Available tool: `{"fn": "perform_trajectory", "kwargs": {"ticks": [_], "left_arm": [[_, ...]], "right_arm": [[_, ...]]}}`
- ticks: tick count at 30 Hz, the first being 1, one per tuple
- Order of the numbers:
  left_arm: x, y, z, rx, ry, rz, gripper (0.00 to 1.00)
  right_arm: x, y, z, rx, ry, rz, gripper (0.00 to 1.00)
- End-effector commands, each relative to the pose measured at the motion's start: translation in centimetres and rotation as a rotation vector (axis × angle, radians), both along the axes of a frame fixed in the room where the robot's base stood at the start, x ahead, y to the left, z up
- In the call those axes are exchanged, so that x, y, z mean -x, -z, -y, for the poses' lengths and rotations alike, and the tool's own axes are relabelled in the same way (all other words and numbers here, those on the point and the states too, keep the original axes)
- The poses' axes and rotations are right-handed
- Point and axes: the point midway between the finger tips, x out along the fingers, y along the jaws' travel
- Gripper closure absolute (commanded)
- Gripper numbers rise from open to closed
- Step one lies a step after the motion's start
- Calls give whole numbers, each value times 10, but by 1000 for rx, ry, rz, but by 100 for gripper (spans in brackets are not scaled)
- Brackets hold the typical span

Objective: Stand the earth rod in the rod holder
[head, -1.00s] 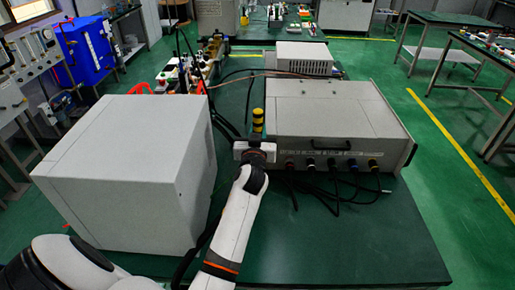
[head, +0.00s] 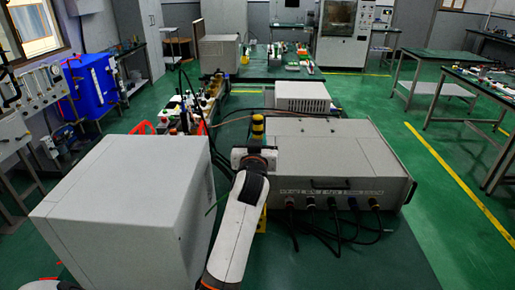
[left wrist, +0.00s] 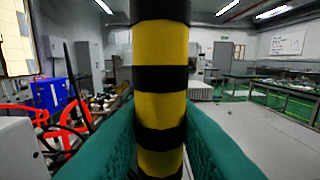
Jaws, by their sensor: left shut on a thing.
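The earth rod is the yellow-and-black banded rod (head: 258,128), held upright in my left gripper (head: 255,156). Its top sticks up above the gripper in the head view, and a yellow part shows below beside my arm. In the left wrist view the rod (left wrist: 160,85) stands between two green finger pads (left wrist: 160,135), which are shut on it. The gripper is just left of the wide grey instrument's front corner. The rod's lower end is hidden by my arm. I cannot make out the rod holder. My right gripper is not in view.
A large grey box (head: 130,210) stands to the left on the green table (head: 340,265). The wide grey instrument (head: 335,150) with front cables stands to the right. Behind are a smaller white box (head: 302,96) and red-orange parts (head: 141,127). The front right tabletop is mostly clear.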

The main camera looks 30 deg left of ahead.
Motion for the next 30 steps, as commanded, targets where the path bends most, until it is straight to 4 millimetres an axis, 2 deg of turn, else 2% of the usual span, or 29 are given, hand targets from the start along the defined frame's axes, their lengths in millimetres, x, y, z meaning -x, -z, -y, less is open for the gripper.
{"fn": "perform_trajectory", "kwargs": {"ticks": [1, 6, 17, 20, 23, 26, 30], "left_arm": [[0, -10, 0, -1, 0, 3, 100], [0, -22, 0, 0, 0, 4, 100], [1, -20, 1, -1, 2, 3, 100], [7, -10, 7, 0, 15, -1, 100], [23, 10, 23, -1, 51, -5, 100], [49, 36, 47, -1, 111, -8, 100], [96, 69, 88, 1, 221, -7, 100]], "right_arm": [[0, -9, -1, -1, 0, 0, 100], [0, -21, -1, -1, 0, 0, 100], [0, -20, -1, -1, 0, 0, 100], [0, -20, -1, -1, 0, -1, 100], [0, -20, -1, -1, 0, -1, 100], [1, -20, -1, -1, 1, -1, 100], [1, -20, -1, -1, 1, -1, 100]]}}
